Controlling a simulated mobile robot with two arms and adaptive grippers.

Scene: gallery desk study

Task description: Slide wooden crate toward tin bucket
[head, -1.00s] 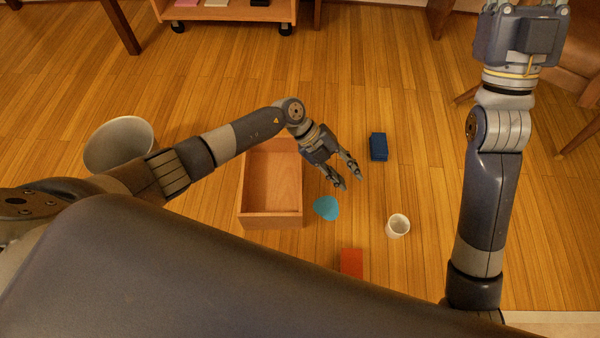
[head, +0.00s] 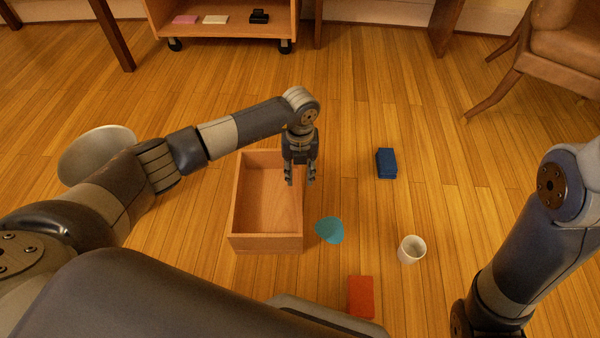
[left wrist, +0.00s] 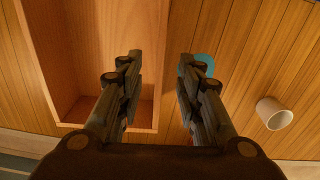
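The wooden crate (head: 268,243) stands open and empty on the floor in the middle of the head view. The tin bucket (head: 92,158) is at the left, partly hidden behind my left arm. My left gripper (head: 301,183) points down at the crate's right wall, its fingers apart with nothing between them. I cannot tell whether the gripper touches the wall. My right gripper is outside the views; only my right arm shows.
Right of the crate lie a teal piece (head: 329,229), a blue block (head: 386,163), a white cup (head: 411,249) and a red block (head: 361,296). A wheeled shelf (head: 225,28) stands at the back, a chair (head: 545,60) at the back right. Floor shows between crate and bucket.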

